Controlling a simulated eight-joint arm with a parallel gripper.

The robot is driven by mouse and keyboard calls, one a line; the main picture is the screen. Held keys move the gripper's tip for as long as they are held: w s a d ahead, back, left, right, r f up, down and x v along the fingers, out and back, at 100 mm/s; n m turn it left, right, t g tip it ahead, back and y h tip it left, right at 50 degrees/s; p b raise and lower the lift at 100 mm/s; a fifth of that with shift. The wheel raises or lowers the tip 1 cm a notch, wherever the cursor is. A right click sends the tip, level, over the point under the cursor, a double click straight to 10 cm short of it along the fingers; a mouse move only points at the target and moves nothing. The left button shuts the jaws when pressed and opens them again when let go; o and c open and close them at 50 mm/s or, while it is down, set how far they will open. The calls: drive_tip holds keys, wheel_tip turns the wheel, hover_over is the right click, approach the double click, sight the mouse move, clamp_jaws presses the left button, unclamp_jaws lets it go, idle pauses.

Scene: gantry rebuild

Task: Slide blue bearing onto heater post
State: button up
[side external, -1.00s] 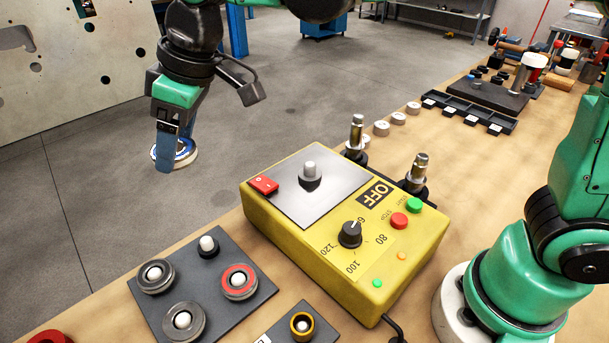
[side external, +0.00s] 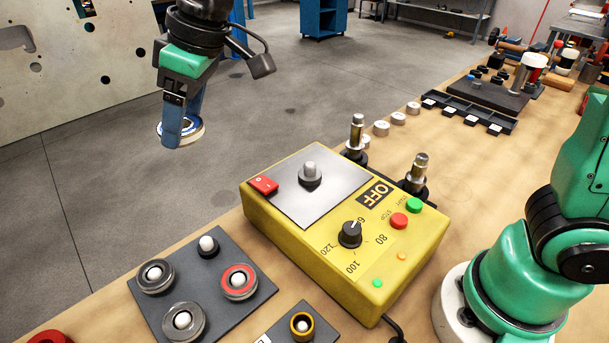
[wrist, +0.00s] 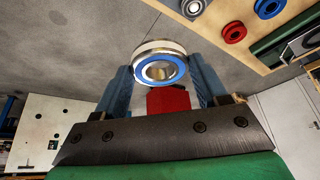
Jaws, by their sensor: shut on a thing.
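The blue bearing (side external: 189,129), a pale ring with a blue face, is held in my gripper (side external: 181,125) at the upper left of the side view. In the wrist view the bearing (wrist: 160,69) sits between the blue fingertips of my gripper (wrist: 162,72), and its bore is open. The heater post (side external: 310,168) is a short light peg on a dark collar, on the silver plate of the yellow heater box (side external: 330,260). The post is bare. The bearing is apart from it, to its left and higher in the picture. The wrist view does not show the post.
A grey plate (side external: 208,265) with several bearings on pegs and one bare peg lies front left of the heater. Two upright metal shafts (side external: 356,132) stand behind the heater. A red rocker switch (side external: 263,185) sits beside the plate. Nothing visible stands between bearing and post.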

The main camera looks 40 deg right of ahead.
drive_tip(key=s+d+f+m+t+h, duration=0.1)
drive_tip(key=s+d+f+m, duration=0.15)
drive_tip(key=d, duration=0.75)
drive_tip(key=m, duration=0.3)
hover_over(312, 165)
drive_tip(key=shift+s+d+f+h, duration=0.15)
drive_tip(key=shift+f+h, duration=0.25)
drive_tip(key=shift+f, duration=0.8)
drive_tip(key=shift+s+f, duration=0.1)
drive_tip(key=shift+f, duration=0.1)
drive_tip(key=shift+f, duration=0.1)
drive_tip(key=shift+f, duration=2.95)
drive_tip(key=shift+f, duration=0.2)
drive_tip(key=o, duration=1.4)
